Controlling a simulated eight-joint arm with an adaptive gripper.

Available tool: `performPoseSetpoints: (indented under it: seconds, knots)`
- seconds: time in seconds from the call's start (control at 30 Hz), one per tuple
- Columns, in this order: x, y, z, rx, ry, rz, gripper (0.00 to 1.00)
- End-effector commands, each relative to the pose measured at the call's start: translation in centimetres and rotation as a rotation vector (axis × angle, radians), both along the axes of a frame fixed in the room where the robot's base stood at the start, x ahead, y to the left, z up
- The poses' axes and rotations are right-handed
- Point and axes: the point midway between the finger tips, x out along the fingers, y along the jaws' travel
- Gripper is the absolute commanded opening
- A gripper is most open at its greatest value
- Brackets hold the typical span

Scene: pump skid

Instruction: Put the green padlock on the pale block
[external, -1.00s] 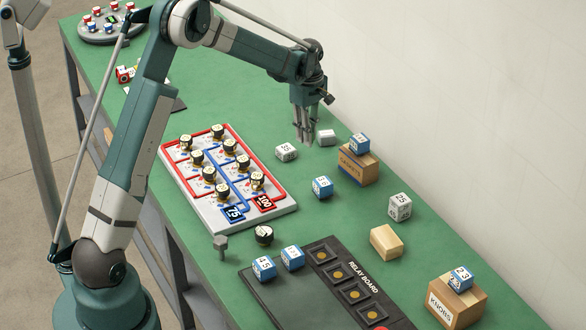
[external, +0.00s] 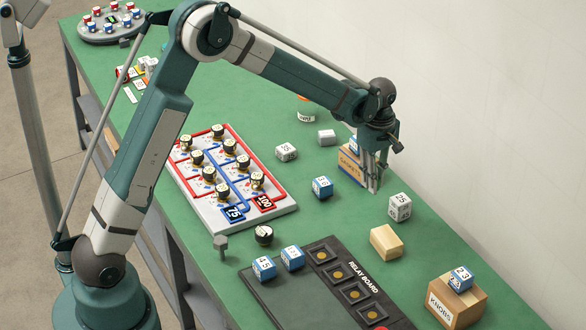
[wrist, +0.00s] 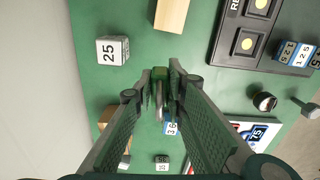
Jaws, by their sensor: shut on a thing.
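My gripper (external: 371,186) is above the table in the external view, in front of the gaskets box. In the wrist view my gripper (wrist: 163,80) is shut on the green padlock (wrist: 161,73), whose grey shackle shows between the fingers. The padlock is hard to make out in the external view. The pale block (external: 386,242) lies on the green table to the lower right of the gripper, apart from it, with its top bare. It also shows at the top of the wrist view (wrist: 172,12).
A white cube marked 25 (external: 400,207) stands near the pale block. The gaskets box (external: 350,168) is partly hidden by my gripper. A blue cube (external: 322,187) is left of it. The relay board (external: 345,290) and knobs box (external: 455,303) lie toward the front.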

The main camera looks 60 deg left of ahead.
Motion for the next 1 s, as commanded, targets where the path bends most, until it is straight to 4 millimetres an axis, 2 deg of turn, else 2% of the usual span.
performPoseSetpoints:
  seconds: [0.03,0.2,0.4,0.6,1.0]
  knots:
    - [-0.1,-1.8,0.1,0.000,0.000,-0.013,0.00]
    - [-0.6,-6.4,0.3,0.000,0.000,-0.046,0.00]
    - [-1.1,-10.1,0.5,0.000,0.000,-0.070,0.00]
    - [-1.4,-11.4,0.5,0.000,0.000,-0.079,0.00]
    - [-1.4,-11.5,0.4,0.000,0.000,-0.079,0.00]
